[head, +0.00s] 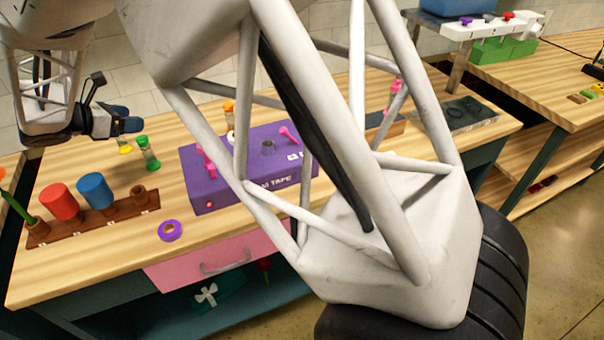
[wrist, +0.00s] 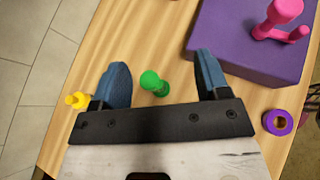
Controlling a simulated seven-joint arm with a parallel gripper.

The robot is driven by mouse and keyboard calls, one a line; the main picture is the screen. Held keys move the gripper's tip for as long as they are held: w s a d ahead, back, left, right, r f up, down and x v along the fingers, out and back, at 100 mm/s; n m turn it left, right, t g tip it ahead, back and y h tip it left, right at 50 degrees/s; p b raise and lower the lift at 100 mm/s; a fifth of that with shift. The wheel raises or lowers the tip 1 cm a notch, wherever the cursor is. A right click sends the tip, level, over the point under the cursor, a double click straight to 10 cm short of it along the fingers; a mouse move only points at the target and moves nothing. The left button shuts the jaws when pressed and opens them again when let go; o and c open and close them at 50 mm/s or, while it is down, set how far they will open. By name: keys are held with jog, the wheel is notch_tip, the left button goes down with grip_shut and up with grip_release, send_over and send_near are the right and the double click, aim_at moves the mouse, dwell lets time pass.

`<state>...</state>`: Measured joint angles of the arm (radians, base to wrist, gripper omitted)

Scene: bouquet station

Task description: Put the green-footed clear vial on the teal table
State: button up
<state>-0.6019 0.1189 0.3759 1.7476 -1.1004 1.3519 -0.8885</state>
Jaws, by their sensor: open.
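The green-footed clear vial (head: 148,153) stands on the wooden tabletop, left of the purple box, with green at both ends and a clear middle. In the wrist view its green end (wrist: 152,82) shows between the fingers. My gripper (head: 129,118) is open and empty above and slightly left of the vial. In the wrist view its blue fingers (wrist: 162,60) lie apart on either side of the vial, and neither visibly touches it. A teal lower surface (head: 275,292) shows under the workbench; a wooden-topped bench with dark teal legs (head: 533,160) stands at the right.
A yellow-ended vial (head: 124,146) stands close left of the green one, outside the left finger in the wrist view (wrist: 76,100). The purple tape box (head: 235,193) is to the right. A brown rack (head: 110,217) and purple ring (head: 170,231) are nearer the front.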

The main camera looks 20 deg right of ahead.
jog(key=s+d+r+m+g+y, duration=0.25)
jog(key=s+d+m, duration=0.35)
jog(key=s+d, duration=0.4)
jog(key=s+d+r+m+g+y, duration=0.2)
jog(key=s+d+r+m, duration=0.25)
jog(key=s+d, duration=0.55)
jog(key=s+d+f+m+y, duration=0.1)
jog(key=s+d+m+y, duration=0.1)
jog(key=s, duration=0.4)
jog(key=s+d+f+m+t+y, duration=0.1)
jog(key=s+d+m+y, duration=0.1)
jog(key=s+d+m, duration=0.2)
jog(key=s+d+f+m+y, duration=0.1)
jog(key=s+d+m+y, duration=0.1)
jog(key=s+m, duration=0.5)
jog(key=shift+s+d, duration=0.9)
jog(key=shift+s, duration=0.85)
